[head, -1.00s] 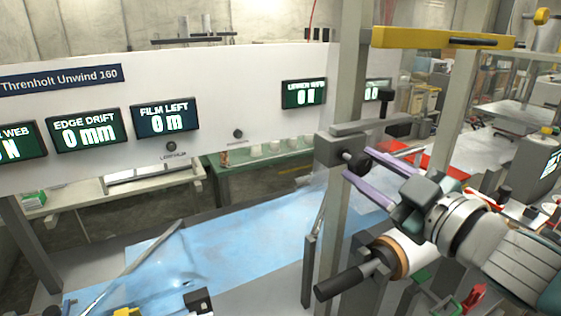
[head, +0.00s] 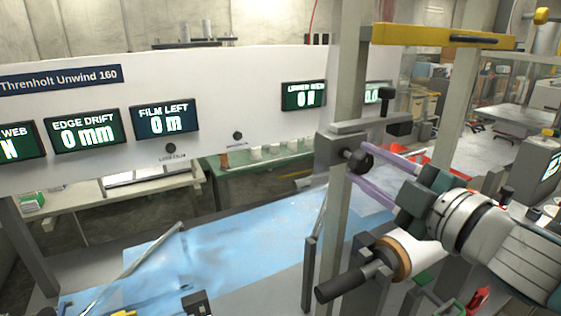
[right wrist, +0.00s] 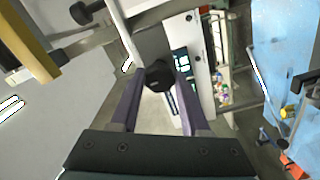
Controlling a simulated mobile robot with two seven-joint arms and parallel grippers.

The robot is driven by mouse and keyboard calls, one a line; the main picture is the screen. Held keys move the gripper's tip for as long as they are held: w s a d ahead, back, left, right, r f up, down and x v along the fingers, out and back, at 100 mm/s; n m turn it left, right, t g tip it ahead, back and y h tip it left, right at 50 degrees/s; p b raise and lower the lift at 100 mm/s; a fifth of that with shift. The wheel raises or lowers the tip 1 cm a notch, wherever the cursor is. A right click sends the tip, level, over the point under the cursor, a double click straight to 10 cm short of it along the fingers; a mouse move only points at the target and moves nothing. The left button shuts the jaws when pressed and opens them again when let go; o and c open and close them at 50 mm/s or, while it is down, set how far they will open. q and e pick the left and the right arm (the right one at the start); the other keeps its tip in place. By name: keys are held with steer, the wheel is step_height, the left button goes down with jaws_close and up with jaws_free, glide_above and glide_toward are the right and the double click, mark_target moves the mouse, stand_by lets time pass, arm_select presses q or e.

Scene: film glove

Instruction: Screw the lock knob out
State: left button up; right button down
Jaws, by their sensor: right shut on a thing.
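The lock knob (head: 360,160) is a small black knob on the grey block (head: 336,150) fixed to the upright post. In the right wrist view the knob (right wrist: 159,77) sits between the tips of two purple fingers. My right gripper (head: 363,163) comes in from the right and is shut on the knob. The knob is still at the block, and its threaded part cannot be made out. My left gripper is not in view.
A yellow bar (head: 440,37) crosses above my right arm. A film roll (head: 392,257) with a black handle (head: 345,284) lies below it. Blue film (head: 235,245) spreads across the lower left. A white panel (head: 215,80) with green displays stands behind.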

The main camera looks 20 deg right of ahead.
steer(key=shift+c, duration=1.9)
jaws_free()
steer(key=s+b, duration=0.2)
steer(key=s, duration=0.8)
steer(key=shift+d, duration=0.4)
